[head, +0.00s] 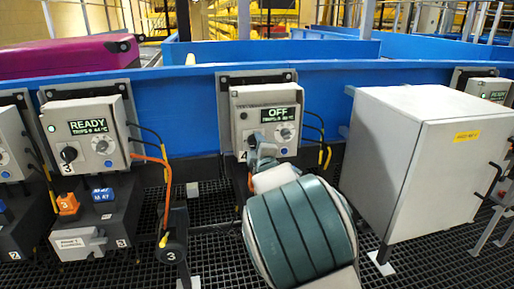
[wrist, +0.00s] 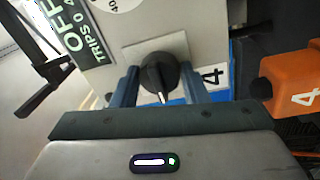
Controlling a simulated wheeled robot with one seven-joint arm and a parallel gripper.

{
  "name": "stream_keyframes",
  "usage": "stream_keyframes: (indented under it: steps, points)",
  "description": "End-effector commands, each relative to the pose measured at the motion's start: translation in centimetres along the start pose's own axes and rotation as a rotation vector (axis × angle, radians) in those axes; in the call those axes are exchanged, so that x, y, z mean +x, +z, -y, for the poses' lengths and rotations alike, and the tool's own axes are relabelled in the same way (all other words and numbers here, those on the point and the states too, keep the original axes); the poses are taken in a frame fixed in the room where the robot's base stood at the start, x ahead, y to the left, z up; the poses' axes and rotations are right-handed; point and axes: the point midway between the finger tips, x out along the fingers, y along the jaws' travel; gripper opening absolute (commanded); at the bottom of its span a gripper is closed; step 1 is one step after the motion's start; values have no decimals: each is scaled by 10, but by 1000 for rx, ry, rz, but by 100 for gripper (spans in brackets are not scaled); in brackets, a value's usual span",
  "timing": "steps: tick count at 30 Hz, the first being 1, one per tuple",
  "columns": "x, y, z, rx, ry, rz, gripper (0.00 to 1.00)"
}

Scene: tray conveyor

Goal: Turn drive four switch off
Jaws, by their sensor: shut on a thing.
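The drive four box (head: 267,110) is the grey unit in the middle of the head view, and its display (head: 278,114) reads OFF. The wrist view shows the same display (wrist: 78,32), partly cut off, with OFF and TRIPS on it. The black rotary switch (wrist: 158,76) sits beside a label (wrist: 212,77) marked 4. My gripper (wrist: 160,84) is shut on the switch, one finger on each side. A white pointer mark on the knob faces the lower edge of the wrist view. In the head view my gripper (head: 262,152) hides the switch.
The drive three box (head: 85,129) stands to the left, its display reading READY. A large grey cabinet (head: 400,165) stands close on the right. An orange part (wrist: 287,84) marked 4 is right of the switch in the wrist view. Cables hang beside the boxes.

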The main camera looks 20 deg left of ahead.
Motion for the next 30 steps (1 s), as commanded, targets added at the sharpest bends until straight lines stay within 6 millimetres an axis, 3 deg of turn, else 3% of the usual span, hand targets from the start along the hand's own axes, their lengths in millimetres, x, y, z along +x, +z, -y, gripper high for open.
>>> stream_keyframes:
  steps: [7,8,10,22,30]
  points:
    - [0,-3,0,-1,1,-5,17]
    - [0,-3,0,-1,1,-5,46]
    - [0,-2,0,-1,1,-5,62]
    - [-6,1,0,1,-1,2,62]
    - [-45,0,-2,3,-1,0,62]
